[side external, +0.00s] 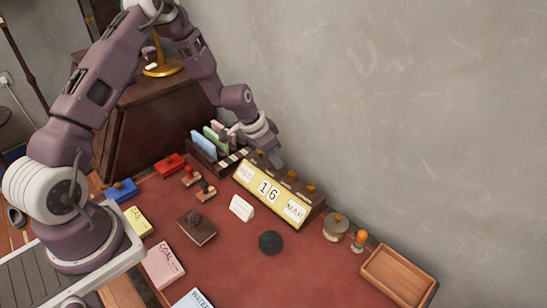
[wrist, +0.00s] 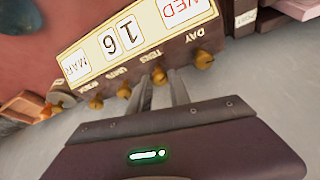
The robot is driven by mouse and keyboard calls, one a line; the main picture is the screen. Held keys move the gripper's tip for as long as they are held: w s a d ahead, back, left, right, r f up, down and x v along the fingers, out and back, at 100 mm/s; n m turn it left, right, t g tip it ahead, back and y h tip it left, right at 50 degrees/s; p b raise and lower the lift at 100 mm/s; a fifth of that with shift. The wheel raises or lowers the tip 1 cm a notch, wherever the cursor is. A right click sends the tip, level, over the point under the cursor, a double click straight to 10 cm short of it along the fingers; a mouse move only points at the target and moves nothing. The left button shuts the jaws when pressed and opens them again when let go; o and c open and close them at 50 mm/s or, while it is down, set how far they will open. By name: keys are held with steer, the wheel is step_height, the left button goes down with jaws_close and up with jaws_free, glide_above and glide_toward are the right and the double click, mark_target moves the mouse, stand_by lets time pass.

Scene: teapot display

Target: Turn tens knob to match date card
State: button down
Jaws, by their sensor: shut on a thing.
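The yellow-faced date display (side external: 277,199) stands at the back of the red desk and reads WED, 16, MAR; it shows upside down in the wrist view (wrist: 93,54). Brass knobs stick out of its labelled rear edge. My gripper (wrist: 160,82) is shut on the tens knob (wrist: 158,75), with a finger on each side. The day knob (wrist: 203,60) is beside it on one side, the units knob (wrist: 124,91) on the other. A small white tent card (side external: 241,208) stands in front of the display; its print is too small to read.
A rack of coloured cards (side external: 205,146) stands left of the display, close to my wrist. Stamps (side external: 205,190), a dark round object (side external: 270,243) and notebooks (side external: 164,264) lie in front. A brass pot (side external: 336,226) and wooden tray (side external: 398,276) are at right.

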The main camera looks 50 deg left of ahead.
mark_target(276, 177)
steer(key=n, duration=0.2)
steer(key=n+y, duration=0.1)
steer(key=n, duration=0.1)
steer(key=n+y, duration=0.1)
steer(key=shift+d+n, duration=0.3)
steer(key=shift+n, duration=0.1)
steer(key=n+y, duration=0.1)
steer(key=n, duration=0.2)
steer(key=n+y, duration=0.1)
steer(key=n, duration=0.1)
steer(key=shift+w+d+n+g, duration=0.1)
steer(key=shift+w+n+g, duration=0.05)
steer(key=shift+n+g, duration=0.25)
steer(key=c, duration=1.2)
jaws_free()
steer(key=shift+c, duration=0.2)
steer(key=v, duration=0.7)
